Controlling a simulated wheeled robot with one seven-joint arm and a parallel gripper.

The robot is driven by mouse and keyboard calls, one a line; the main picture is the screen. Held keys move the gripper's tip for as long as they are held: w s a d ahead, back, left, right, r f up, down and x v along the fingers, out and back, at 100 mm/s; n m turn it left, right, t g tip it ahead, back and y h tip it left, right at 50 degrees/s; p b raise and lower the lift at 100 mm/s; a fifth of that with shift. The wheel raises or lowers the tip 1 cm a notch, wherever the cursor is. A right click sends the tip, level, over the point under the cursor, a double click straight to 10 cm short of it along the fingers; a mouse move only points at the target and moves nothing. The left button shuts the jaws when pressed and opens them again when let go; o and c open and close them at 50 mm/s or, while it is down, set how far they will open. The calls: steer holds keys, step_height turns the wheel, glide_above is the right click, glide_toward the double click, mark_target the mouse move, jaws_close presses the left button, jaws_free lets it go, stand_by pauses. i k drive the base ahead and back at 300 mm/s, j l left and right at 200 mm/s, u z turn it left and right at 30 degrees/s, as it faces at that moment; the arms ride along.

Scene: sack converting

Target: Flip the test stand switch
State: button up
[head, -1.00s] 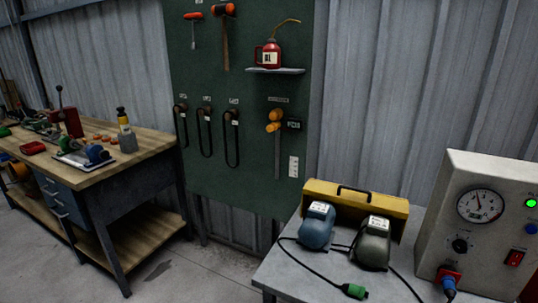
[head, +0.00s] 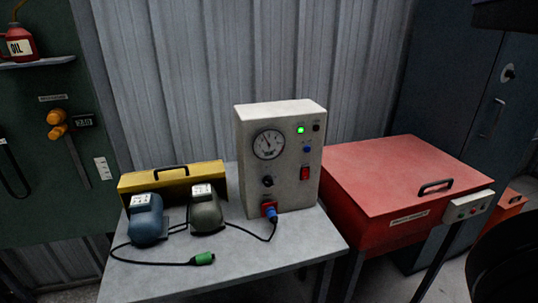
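The test stand (head: 257,185) is a beige box standing upright on a grey table. Its front has a round gauge (head: 268,144), a lit green lamp (head: 300,130), a black knob (head: 267,181) and a blue button (head: 307,149). A red rocker switch (head: 305,173) sits on the right of its front; I cannot tell which way it is set. A blue plug (head: 271,214) is in the red socket at the bottom, with a dark cable running to the olive motor. My gripper is not visible in the head view.
The grey table (head: 230,265) also holds a blue motor (head: 147,220), an olive motor (head: 205,212), a loose green connector (head: 204,258) and a yellow toolbox (head: 170,180). A red chest (head: 400,190) stands close on the right, before a dark cabinet (head: 450,95). The table's front strip is bare.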

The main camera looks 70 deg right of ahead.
mark_target(305, 173)
steer(key=z, duration=1.25)
